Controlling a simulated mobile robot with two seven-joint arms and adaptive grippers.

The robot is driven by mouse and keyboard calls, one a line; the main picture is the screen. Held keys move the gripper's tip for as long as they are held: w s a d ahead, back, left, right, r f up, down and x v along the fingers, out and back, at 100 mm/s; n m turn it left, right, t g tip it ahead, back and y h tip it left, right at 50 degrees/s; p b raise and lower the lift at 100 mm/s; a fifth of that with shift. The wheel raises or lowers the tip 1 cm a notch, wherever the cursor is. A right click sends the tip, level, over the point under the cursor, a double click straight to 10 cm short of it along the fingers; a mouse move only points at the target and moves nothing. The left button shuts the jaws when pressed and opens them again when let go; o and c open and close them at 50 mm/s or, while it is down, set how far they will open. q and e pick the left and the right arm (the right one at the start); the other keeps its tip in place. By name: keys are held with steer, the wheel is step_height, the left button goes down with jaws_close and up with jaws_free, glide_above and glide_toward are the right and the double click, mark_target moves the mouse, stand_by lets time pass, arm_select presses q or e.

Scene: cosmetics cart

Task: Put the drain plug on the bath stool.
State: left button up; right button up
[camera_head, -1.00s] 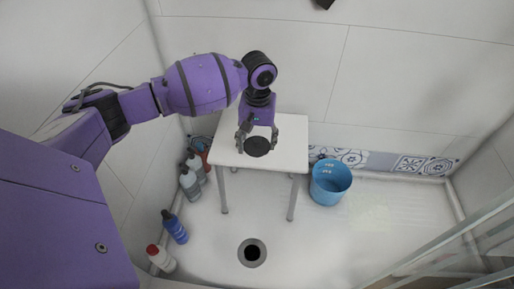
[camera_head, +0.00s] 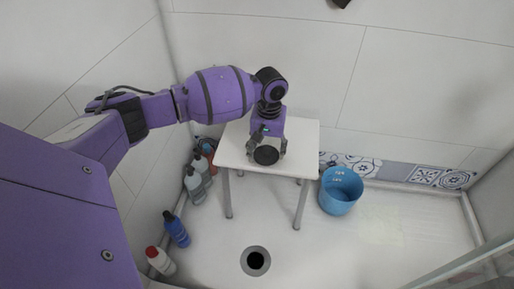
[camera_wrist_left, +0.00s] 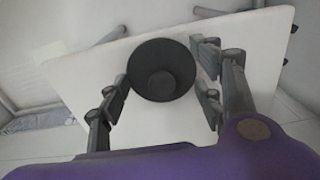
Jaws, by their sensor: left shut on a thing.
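The dark round drain plug (camera_head: 266,155) is between the fingers of my left gripper (camera_head: 267,150), which is shut on it. The plug is over the front middle part of the white bath stool (camera_head: 302,148). In the left wrist view the plug (camera_wrist_left: 161,70) sits between the fingertips (camera_wrist_left: 164,82), with the white stool top (camera_wrist_left: 258,45) behind it. I cannot tell whether the plug touches the stool top. My right gripper is not in view.
A blue bucket (camera_head: 340,190) stands right of the stool. Several bottles, including a blue one (camera_head: 176,230), line the left wall. A round drain hole (camera_head: 255,261) is in the floor in front of the stool. The floor at the right is clear.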

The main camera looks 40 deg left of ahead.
mark_target(268, 149)
arm_select(q)
steer(key=o, duration=1.1)
steer(key=shift+o, duration=0.2)
steer(key=shift+r, duration=0.35)
step_height(268, 149, up, 12)
steer(key=p, duration=0.4)
steer(key=shift+f, duration=0.15)
